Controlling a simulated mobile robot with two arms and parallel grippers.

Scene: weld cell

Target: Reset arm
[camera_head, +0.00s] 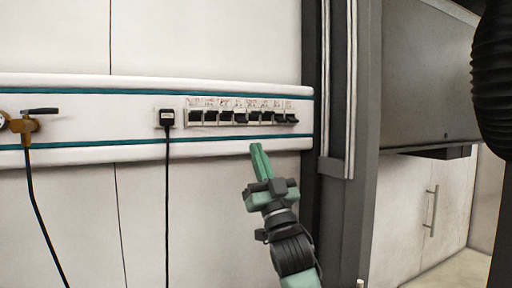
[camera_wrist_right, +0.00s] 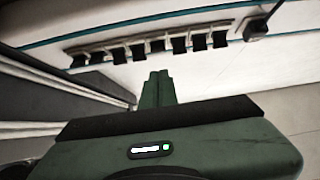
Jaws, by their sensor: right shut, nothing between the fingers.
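My right gripper (camera_head: 259,160) is in the head view, just below the right part of a wall rail. Its green fingers are together with nothing between them and point up toward a row of black switches (camera_head: 240,117). In the right wrist view the shut fingers (camera_wrist_right: 157,82) point toward the same switch row (camera_wrist_right: 155,47), with a visible gap. My left gripper is in neither view.
The white wall rail (camera_head: 80,105) has teal stripes. A black plug (camera_head: 167,118) with a hanging cable sits left of the switches. A brass valve (camera_head: 22,125) with a hose is at far left. A dark post (camera_head: 365,130) stands right of my gripper. A black corrugated hose (camera_head: 494,80) hangs at far right.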

